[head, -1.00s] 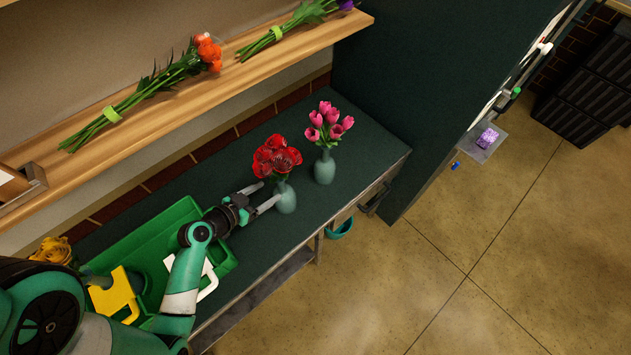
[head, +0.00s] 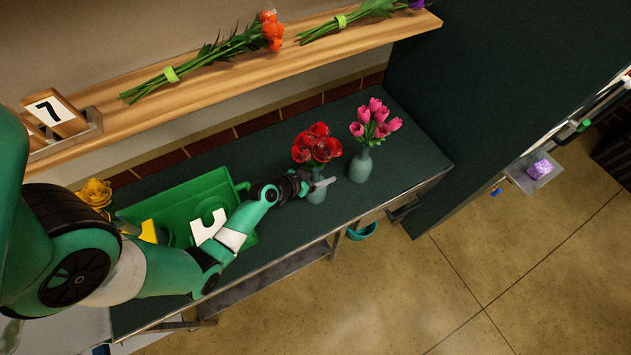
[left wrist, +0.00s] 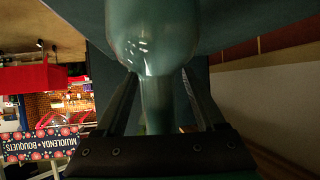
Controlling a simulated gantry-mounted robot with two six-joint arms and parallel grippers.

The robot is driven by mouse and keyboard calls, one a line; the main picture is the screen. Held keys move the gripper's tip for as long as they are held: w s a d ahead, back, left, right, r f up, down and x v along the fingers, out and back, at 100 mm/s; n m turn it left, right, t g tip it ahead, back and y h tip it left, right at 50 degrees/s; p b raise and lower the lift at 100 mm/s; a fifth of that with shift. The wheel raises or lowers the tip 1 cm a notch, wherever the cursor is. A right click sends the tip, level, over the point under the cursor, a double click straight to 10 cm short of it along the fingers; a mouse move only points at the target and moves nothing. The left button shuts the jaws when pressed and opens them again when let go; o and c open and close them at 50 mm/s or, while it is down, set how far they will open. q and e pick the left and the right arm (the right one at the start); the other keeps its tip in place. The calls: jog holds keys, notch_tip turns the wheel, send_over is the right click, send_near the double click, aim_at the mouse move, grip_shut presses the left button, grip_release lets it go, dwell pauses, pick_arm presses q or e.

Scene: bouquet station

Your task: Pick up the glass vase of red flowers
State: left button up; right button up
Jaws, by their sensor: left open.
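The grey-green glass vase (head: 316,196) stands upright on the dark green counter and holds red flowers (head: 317,146). My left gripper (head: 320,183) is open at the vase's upper part, just below the blooms. In the left wrist view, the vase (left wrist: 153,38) fills the top middle and its narrower neck runs between the fingers of the left gripper (left wrist: 158,76), one on each side. Whether the fingers touch the glass cannot be told. The blooms are not clear in that view. My right gripper is not in view.
A similar vase of pink tulips (head: 361,165) stands close to the right. A green crate (head: 185,205) lies on the left, by yellow flowers (head: 95,193). A wooden shelf (head: 225,85) with cut flowers runs behind. The counter's front edge is near the vase.

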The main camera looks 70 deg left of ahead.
pick_arm(q)
grip_shut()
dwell(0.3)
jog(key=shift+w+r, duration=0.1)
dwell(1.0)
